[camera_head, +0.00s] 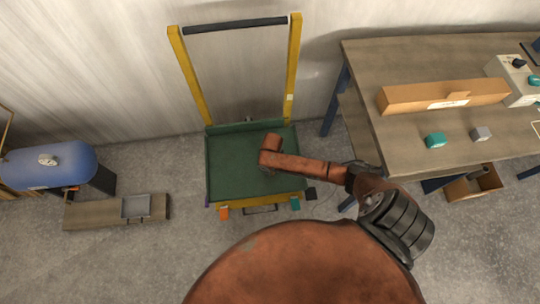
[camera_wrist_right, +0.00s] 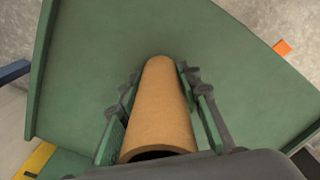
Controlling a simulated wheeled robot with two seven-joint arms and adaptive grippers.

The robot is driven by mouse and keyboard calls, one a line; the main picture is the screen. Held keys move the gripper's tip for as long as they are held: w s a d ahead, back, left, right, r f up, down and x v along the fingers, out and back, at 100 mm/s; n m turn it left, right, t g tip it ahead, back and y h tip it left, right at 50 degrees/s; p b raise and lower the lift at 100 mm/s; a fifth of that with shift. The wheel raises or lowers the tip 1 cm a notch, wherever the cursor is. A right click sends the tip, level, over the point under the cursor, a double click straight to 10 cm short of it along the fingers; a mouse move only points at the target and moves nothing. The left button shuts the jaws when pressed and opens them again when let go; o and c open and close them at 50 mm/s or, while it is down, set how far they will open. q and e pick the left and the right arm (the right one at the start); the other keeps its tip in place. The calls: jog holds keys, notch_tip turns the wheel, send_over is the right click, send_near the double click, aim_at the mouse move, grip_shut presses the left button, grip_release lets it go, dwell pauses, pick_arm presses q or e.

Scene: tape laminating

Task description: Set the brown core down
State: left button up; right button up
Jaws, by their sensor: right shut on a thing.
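The brown core (camera_wrist_right: 160,105) is a plain tan tube. In the right wrist view it lies between the two green-padded fingers of my right gripper (camera_wrist_right: 160,75), which is shut on it. Its near end shows a dark opening. Behind it is the green bed of a cart (camera_wrist_right: 245,75). I cannot tell whether the far end of the core touches the bed. In the head view my right arm reaches over the green cart (camera_head: 222,178), and the gripper and core are hidden under the arm. My left gripper is not in view.
The cart has a yellow frame with a black handle (camera_head: 236,24). A table (camera_head: 400,150) at right holds a long carton (camera_head: 445,95) and small teal (camera_head: 435,141) and grey (camera_head: 481,134) blocks. Below is an open box (camera_head: 458,191). A blue tank (camera_head: 48,165) stands at left.

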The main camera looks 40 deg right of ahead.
jog(key=shift+f, duration=0.1)
jog(key=o, duration=1.2)
jog(key=shift+c, duration=0.2)
jog(key=shift+r, duration=0.35)
notch_tip(320, 180, up, 10)
jog(key=p, duration=0.5)
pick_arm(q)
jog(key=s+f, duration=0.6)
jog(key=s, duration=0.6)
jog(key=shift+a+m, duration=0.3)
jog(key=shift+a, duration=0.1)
pick_arm(e)
jog(key=shift+r, duration=0.8)
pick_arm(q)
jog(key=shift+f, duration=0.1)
